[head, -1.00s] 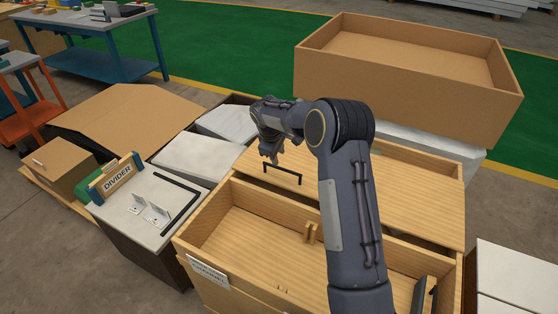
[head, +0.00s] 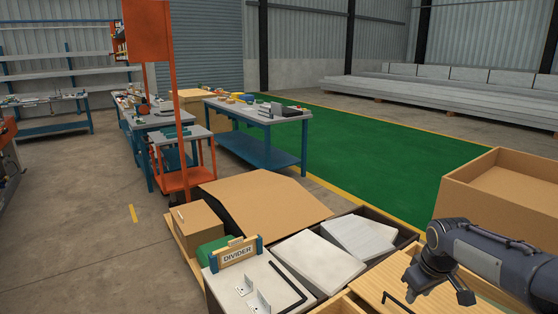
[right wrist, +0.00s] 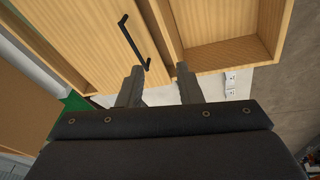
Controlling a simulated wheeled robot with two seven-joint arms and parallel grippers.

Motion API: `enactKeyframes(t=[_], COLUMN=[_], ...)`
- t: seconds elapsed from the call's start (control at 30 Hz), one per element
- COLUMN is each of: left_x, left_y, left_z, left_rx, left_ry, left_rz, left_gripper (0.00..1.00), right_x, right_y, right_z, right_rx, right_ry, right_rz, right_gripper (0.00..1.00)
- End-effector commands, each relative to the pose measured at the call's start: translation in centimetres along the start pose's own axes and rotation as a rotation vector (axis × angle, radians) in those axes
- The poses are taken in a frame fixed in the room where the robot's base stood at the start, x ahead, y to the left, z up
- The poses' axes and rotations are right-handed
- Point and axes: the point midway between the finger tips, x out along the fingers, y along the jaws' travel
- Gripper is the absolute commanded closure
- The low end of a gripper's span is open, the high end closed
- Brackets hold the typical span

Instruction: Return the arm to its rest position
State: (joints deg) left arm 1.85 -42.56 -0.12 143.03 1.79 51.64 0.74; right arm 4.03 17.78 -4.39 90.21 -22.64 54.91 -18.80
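My right gripper (head: 437,290) is at the lower right of the head view, above a light wooden panel (head: 440,310) with a black handle (head: 394,302). Its two fingers are spread and nothing is between them. In the right wrist view, the fingers (right wrist: 158,84) are apart and empty. The black handle (right wrist: 133,42) lies beyond them on the wooden panel, clear of the fingers. My left gripper is in neither view.
A DIVIDER sign (head: 237,254) and metal brackets stand on a pale-topped cabinet (head: 225,288). A large open cardboard box (head: 478,190) stands close behind my right arm. Workbenches (head: 262,116) are further back; the green floor (head: 385,150) is clear.

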Motion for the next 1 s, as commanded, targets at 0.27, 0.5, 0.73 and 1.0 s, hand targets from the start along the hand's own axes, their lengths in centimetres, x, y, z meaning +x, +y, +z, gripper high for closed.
enactKeyframes(t=[0.27,0.5,0.73,1.0], left_x=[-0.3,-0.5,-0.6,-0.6], left_y=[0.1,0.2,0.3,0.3], left_z=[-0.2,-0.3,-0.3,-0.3], left_rx=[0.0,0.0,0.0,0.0], left_ry=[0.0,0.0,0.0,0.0], left_rz=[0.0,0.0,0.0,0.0], left_gripper=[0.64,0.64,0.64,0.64], right_x=[-9.1,-10.5,-9.9,-9.8], right_y=[-9.2,-17.1,-20.3,-20.5], right_z=[10.3,17.9,20.5,20.7], right_rx=[0.266,0.446,0.516,0.519], right_ry=[0.161,0.245,0.269,0.268], right_rz=[-0.172,-0.303,-0.355,-0.358], right_gripper=[0.68,0.68,0.68,0.68])
